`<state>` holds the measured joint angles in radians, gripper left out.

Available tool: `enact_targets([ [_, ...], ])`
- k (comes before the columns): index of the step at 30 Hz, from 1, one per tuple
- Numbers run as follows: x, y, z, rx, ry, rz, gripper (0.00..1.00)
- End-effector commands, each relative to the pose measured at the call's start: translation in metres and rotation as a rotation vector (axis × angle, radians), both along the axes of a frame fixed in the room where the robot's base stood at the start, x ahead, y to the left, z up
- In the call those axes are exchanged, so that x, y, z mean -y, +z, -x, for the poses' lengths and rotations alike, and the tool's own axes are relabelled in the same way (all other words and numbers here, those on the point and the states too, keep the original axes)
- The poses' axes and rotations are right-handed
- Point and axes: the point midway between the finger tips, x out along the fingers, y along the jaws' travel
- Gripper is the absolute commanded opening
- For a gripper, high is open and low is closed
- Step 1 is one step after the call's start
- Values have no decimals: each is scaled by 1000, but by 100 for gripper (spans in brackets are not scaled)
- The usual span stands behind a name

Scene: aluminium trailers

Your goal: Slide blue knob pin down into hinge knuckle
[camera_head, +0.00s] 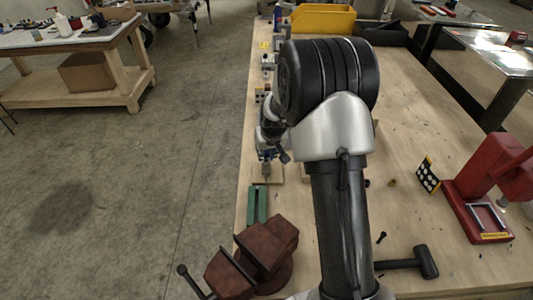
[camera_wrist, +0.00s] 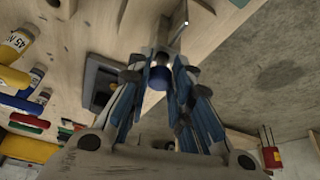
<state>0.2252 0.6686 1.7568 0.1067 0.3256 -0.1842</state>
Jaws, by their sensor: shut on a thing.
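In the wrist view my gripper (camera_wrist: 160,75) is shut on the blue knob pin (camera_wrist: 158,77). The round blue knob shows between the two fingertips. A grey metal piece (camera_wrist: 171,33), which may be the hinge, shows just beyond the knob. I cannot tell how far the pin is in a knuckle, or whether it touches one. In the head view my gripper (camera_head: 268,158) is low over the left edge of the bench, partly hidden by my arm. A small metal part (camera_head: 266,170) on a wooden block (camera_head: 270,180) is just below it.
A green block (camera_head: 257,205) and a dark red vise (camera_head: 262,250) stand nearer along the bench's left edge. A black mallet (camera_head: 425,262) and a red press (camera_head: 485,190) are on the right. A yellow bin (camera_head: 322,20) is at the back. The bench middle right is mostly clear.

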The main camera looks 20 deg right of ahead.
Motion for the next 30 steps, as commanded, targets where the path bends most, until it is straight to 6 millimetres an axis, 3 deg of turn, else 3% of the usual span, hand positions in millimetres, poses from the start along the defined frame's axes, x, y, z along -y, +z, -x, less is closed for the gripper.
enact_targets([
  [5, 0, -4, 0, 0, 0, 0, 4],
  [6, 0, -4, 0, -1, 0, 0, 20],
  [15, 0, -3, 0, -1, 1, 0, 40],
  [25, 0, -1, 0, 0, 1, 0, 40],
  [30, -1, 18, 5, 3, 1, 2, 40],
])
